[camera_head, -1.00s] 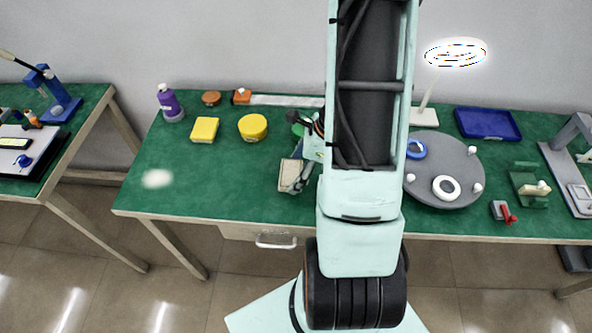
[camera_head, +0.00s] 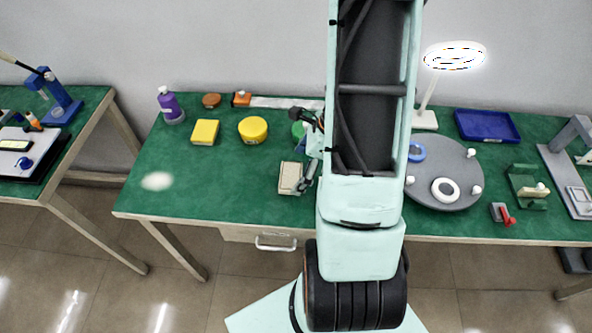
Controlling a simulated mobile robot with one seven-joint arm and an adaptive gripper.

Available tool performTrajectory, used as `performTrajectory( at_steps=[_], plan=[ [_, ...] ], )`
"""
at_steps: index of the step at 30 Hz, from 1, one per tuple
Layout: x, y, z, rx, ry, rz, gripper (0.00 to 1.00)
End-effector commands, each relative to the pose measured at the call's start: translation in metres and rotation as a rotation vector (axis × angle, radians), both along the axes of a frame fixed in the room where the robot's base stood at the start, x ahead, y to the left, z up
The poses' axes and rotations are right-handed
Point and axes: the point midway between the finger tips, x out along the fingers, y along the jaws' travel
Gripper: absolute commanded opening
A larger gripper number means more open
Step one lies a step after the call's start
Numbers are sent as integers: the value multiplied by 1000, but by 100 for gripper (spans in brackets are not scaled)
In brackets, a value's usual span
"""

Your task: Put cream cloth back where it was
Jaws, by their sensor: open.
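A cream, flat square piece (camera_head: 290,178), which looks like the folded cream cloth, lies on the green table top left of my arm. My gripper (camera_head: 306,150) is at the arm's left side, partly hidden by the arm. Its jaws are spread, one dark part toward the back and one grey part close to the right edge of the cream piece. I see nothing held in it. Whether the gripper touches the cream piece cannot be told.
A yellow sponge-like block (camera_head: 205,132), a round yellow tub (camera_head: 253,130) and a purple bottle (camera_head: 170,105) stand at the left. A green round item (camera_head: 298,130) is close behind the gripper. A grey turntable (camera_head: 447,190) is right of my arm. The front left is clear.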

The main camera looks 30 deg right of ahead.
Motion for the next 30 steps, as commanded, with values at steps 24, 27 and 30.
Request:
performTrajectory(
  at_steps=[24,27,30],
  plan=[
    [-22,-32,93,1,1,-1,89],
    [-22,-32,93,1,1,-1,89],
    [-22,-32,93,1,1,-1,89]
  ],
)
